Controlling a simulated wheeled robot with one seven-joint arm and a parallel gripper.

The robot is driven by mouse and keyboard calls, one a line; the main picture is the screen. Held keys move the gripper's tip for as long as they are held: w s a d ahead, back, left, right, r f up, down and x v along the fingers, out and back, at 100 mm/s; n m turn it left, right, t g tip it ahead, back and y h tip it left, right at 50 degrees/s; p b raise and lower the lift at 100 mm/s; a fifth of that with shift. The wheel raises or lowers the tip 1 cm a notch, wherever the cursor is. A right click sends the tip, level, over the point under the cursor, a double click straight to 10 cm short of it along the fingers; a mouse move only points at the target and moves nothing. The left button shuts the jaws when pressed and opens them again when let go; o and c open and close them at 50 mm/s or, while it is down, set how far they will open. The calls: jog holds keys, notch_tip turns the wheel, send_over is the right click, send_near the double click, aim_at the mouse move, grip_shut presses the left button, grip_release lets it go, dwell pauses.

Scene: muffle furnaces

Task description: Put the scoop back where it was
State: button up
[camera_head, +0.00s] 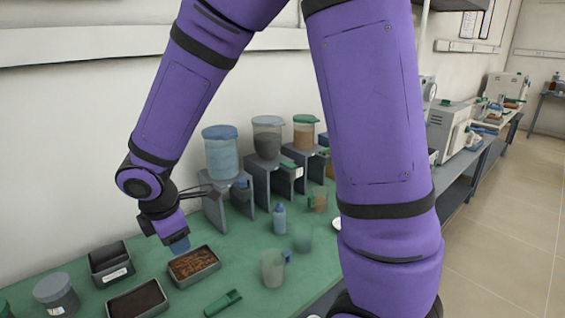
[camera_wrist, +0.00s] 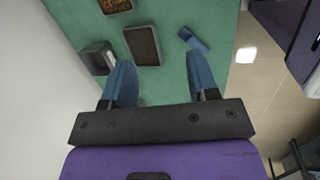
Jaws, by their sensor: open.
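A green scoop (camera_head: 222,303) lies on the green bench near its front edge, right of the dark-filled tray. The wrist view shows a small blue scoop-like thing (camera_wrist: 193,38) on the bench beyond my right finger; I cannot tell if it is the same one. My gripper (camera_head: 180,245) is above the bench by the brown-filled tray. Its two blue fingers stand wide apart in the wrist view (camera_wrist: 160,82), with nothing between them.
The brown-filled tray (camera_head: 216,262), dark-filled tray (camera_head: 112,309) and black labelled box (camera_head: 110,280) stand close together. Lidded jars (camera_head: 221,157) rest on grey stands at the wall. A clear mug (camera_head: 271,268) and a bottle (camera_head: 279,219) stand right of the trays.

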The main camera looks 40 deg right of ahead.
jog(key=s+d+r+m+t, duration=0.1)
jog(key=s+d+r+m, duration=0.6)
jog(key=r, duration=0.5)
jog(key=s+d+r+m+t+y, duration=0.1)
jog(key=s+d+r+m, duration=0.2)
jog(key=s+m, duration=0.2)
jog(key=s+d+r+m+t+y, duration=0.1)
jog(key=s+d+r+m, duration=0.2)
jog(key=s, duration=0.4)
jog(key=shift+s+r+m, duration=0.15)
jog(key=shift+r+m, duration=0.35)
jog(key=shift+m, duration=0.6)
jog(key=shift+c, duration=0.5)
